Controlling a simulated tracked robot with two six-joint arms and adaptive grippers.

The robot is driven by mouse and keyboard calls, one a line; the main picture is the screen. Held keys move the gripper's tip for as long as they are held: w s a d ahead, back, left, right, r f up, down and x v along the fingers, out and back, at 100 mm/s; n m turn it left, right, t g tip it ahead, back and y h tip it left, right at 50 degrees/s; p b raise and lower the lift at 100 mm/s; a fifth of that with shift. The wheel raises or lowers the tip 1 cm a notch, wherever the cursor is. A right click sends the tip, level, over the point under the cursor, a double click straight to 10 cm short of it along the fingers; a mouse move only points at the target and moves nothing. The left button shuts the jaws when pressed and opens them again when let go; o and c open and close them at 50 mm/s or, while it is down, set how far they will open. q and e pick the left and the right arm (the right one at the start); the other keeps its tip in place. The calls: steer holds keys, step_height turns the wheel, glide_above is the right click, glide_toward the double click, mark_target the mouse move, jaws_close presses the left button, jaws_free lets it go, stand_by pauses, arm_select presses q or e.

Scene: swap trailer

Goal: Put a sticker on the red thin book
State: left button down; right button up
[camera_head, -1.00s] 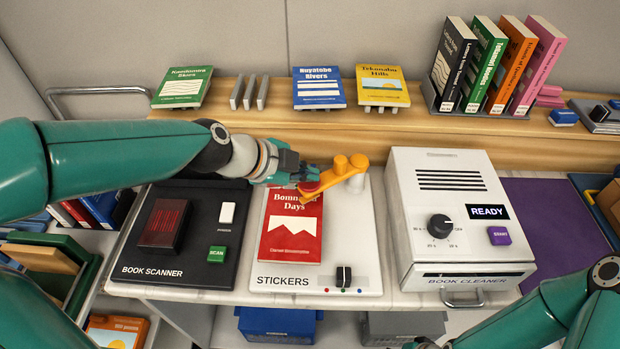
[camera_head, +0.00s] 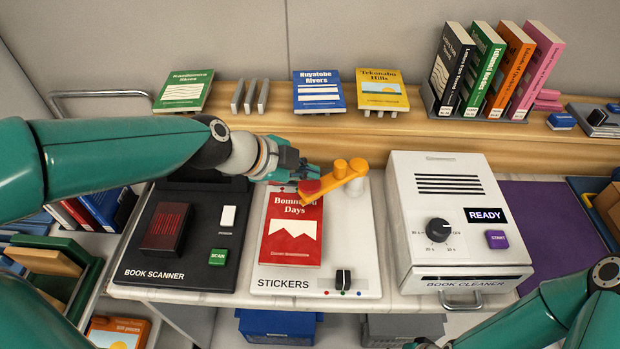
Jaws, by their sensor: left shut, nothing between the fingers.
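The red thin book (camera_head: 293,236) lies flat on the white sticker station (camera_head: 347,261), with its white mountain picture facing up. The station's orange arm (camera_head: 347,176) reaches left from its post over the book's top edge, with a red tip at its end. My left gripper (camera_head: 307,180) is shut and empty at the orange arm's red end, above the book's top edge. I cannot tell whether it touches the arm. No sticker can be made out on the book. My right arm (camera_head: 545,318) shows at the lower right; its gripper is not clearly visible.
A black book scanner (camera_head: 183,262) stands left of the station, and a white book cleaner (camera_head: 450,185) stands right of it. Behind them a wooden shelf (camera_head: 390,133) holds several books. A purple mat (camera_head: 550,222) lies clear at the right.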

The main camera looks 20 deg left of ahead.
mark_target(308, 185)
arm_select(q)
steer(key=shift+r, duration=0.2)
steer(key=shift+r+p, duration=1.65)
steer(key=shift+r, duration=0.8)
